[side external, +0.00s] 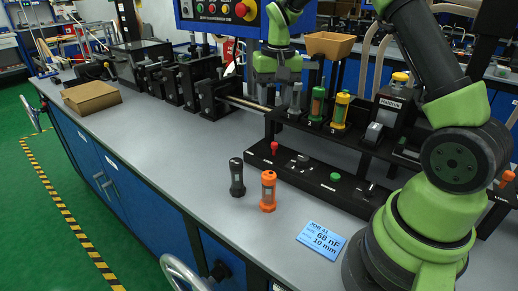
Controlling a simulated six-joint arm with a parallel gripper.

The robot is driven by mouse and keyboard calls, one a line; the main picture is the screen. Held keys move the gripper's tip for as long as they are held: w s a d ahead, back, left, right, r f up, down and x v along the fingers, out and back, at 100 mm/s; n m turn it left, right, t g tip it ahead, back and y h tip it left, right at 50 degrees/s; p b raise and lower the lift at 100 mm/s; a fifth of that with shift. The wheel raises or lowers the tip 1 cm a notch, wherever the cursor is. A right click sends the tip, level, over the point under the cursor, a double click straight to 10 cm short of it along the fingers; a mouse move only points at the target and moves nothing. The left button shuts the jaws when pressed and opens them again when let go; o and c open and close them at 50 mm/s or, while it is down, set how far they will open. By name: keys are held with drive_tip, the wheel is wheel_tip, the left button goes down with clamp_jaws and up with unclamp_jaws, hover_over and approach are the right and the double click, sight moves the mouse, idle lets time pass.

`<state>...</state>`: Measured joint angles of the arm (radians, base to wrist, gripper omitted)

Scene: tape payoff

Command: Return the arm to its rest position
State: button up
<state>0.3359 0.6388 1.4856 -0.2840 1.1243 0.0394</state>
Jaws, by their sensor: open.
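My green and dark grey arm rises from the right of the bench and reaches over the back of the picture. My gripper (278,92) hangs pointing down at the back, behind the left end of the black rack (318,128). It is small here and its fingertips are partly hidden. It is open, and I see nothing held in it.
Grey, green and yellow-topped cylinders stand on the rack. A black cylinder (237,177) and an orange cylinder (268,191) stand upright on the grey bench (170,145). A blue job card (321,241) lies at front. Black machine blocks (215,98) and a cardboard box (91,97) are left.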

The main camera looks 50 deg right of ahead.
drive_tip(key=s+a+r+n+t+y, duration=0.1)
drive_tip(key=s+a+r+n+t, duration=0.3)
drive_tip(key=s+a+r, duration=0.85)
drive_tip(key=s+a+t+y, duration=0.1)
drive_tip(key=s+a+t, duration=0.1)
drive_tip(key=s, duration=0.6)
drive_tip(key=shift+f+t, duration=0.25)
drive_tip(key=shift+t, duration=0.05)
